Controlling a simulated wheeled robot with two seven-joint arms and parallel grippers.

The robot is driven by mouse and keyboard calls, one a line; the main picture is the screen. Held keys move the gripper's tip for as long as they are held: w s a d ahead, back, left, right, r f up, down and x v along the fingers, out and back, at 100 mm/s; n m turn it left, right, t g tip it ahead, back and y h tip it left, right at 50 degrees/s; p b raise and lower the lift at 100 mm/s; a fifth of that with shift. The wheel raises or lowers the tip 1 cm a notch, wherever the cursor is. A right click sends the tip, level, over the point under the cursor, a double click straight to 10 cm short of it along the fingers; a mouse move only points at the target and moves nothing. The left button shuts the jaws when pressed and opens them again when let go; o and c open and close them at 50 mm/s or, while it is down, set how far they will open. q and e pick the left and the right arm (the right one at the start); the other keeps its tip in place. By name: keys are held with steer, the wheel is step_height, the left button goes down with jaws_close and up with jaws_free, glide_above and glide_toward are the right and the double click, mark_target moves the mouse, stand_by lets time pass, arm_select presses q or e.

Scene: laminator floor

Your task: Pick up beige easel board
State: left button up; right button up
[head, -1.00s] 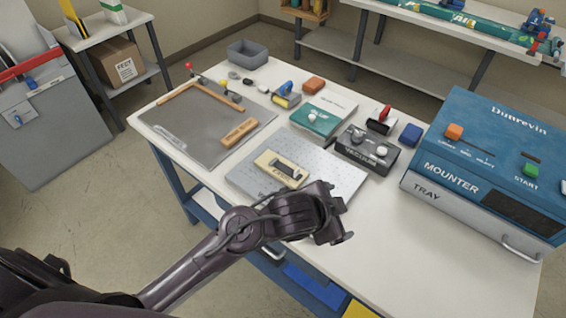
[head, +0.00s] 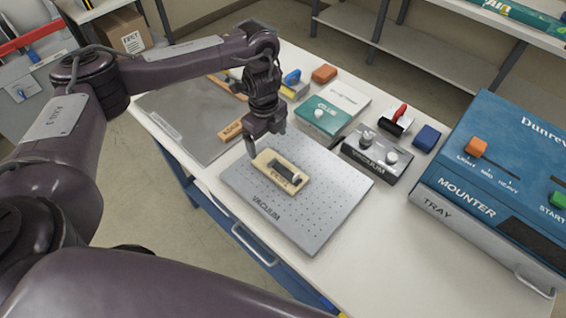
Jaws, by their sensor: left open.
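The beige easel board (head: 287,180), a small block with a dark slot and lettering, lies flat on the grey perforated vacuum plate (head: 318,217). My left gripper (head: 262,150) points down just above and behind the board's upper left end. It is open with nothing seen between its fingers, and I cannot tell whether a fingertip touches the board. My right gripper is not in view.
A black vacuum box (head: 377,157) and a teal-and-white glue box (head: 333,110) stand behind the plate. The blue mounter (head: 495,175) fills the right side. A grey mat (head: 185,125) lies at left. The front right tabletop is clear.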

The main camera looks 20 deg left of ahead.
mark_target(267, 159)
arm_select(q)
steer(key=shift+a+f, duration=0.1)
steer(key=shift+a, duration=0.35)
steer(key=shift+f+b, duration=0.35)
steer(key=shift+f, duration=0.6)
steer(key=f, duration=0.2)
steer(key=f+b, duration=0.1)
steer(key=f, duration=0.1)
steer(key=shift+s+d+f, duration=0.1)
steer(key=shift+s+d, duration=0.2)
steer(key=shift+d, duration=0.1)
steer(key=shift+f, duration=0.5)
steer(key=shift+c, duration=0.4)
steer(key=c, duration=1)
steer(key=shift+w+r, duration=0.1)
steer(key=shift+r, duration=0.1)
